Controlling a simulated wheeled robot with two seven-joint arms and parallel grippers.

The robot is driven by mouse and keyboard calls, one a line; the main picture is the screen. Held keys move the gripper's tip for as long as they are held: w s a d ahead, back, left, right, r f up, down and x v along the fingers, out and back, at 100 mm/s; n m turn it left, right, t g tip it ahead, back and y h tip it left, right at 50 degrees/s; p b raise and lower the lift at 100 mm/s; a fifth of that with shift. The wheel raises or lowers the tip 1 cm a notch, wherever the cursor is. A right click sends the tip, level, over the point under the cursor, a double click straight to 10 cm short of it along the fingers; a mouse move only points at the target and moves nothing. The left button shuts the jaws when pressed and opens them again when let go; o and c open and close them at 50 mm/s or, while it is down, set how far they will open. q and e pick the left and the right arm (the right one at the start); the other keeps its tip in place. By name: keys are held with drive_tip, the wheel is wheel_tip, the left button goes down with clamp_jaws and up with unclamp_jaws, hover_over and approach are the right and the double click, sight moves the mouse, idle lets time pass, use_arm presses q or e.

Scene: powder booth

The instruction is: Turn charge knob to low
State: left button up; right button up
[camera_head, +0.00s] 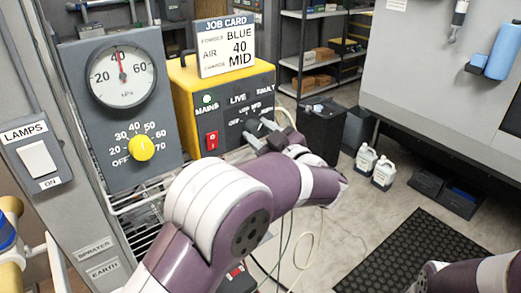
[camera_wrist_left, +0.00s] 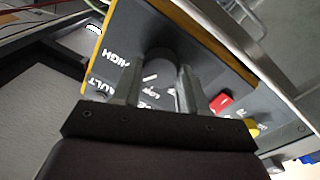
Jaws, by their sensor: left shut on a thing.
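The charge knob (camera_wrist_left: 160,66) is a dark round knob on the grey front of the yellow power unit (camera_head: 187,92). In the left wrist view it sits between the two fingers of my left gripper (camera_wrist_left: 158,82), which is shut on it. In the head view my left gripper (camera_head: 258,131) reaches the right part of the panel and covers most of the knob. Labels around the knob are partly readable, with HIGH clear in the wrist view. The knob's pointer setting cannot be told. My right gripper is out of view; only part of that arm shows at the lower right.
A job card (camera_head: 226,45) on the unit reads BLUE, 40, MID. Left stands a gauge panel with a yellow knob (camera_head: 142,147). White bottles (camera_head: 383,172) stand on the floor.

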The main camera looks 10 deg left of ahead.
use_arm(q)
drive_tip(key=n+b, duration=0.3)
drive_tip(key=b, duration=0.1)
drive_tip(key=n+b, duration=0.3)
drive_tip(key=b, duration=0.1)
drive_tip(key=n+b, duration=0.3)
drive_tip(key=b, duration=0.1)
drive_tip(key=shift+f+y, duration=0.3)
drive_tip(key=shift+f, duration=0.05)
drive_tip(key=shift+r+n+g+b, duration=0.2)
drive_tip(key=shift+n+g+b, duration=0.1)
drive_tip(key=shift+n+b, duration=1.1)
drive_tip(key=o, duration=1.1)
drive_tip(key=shift+c, duration=0.2)
drive_tip(key=b+v, duration=0.2)
drive_tip(key=v, duration=1)
drive_tip(key=shift+s+d+f+b, duration=0.15)
drive_tip(key=shift+s+d+b, duration=0.1)
drive_tip(key=shift+d+b, duration=0.1)
